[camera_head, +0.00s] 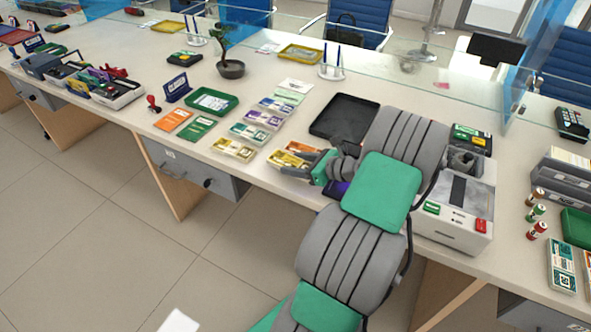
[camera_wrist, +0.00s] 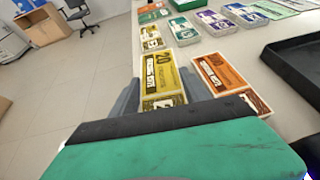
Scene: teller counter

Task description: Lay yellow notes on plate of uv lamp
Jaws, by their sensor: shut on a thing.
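A bundle of yellow notes marked 20 (camera_wrist: 163,74) lies between the grey fingers of my gripper (camera_wrist: 165,90), which is shut on it. In the head view the yellow notes (camera_head: 287,160) show at the fingertips of my gripper (camera_head: 299,166), low over or on the counter's front part; I cannot tell whether they touch it. A dark piece with a purple face (camera_head: 336,189) shows beside my arm and may be the uv lamp. My arm hides most of it, and its plate cannot be made out.
Orange notes (camera_wrist: 228,80) lie just right of the yellow ones. A black tray (camera_head: 345,112) is behind my gripper. Several note stacks in clear trays (camera_head: 250,133) stand to the left. A white machine (camera_head: 455,228) stands right of my arm. The counter's front edge is close.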

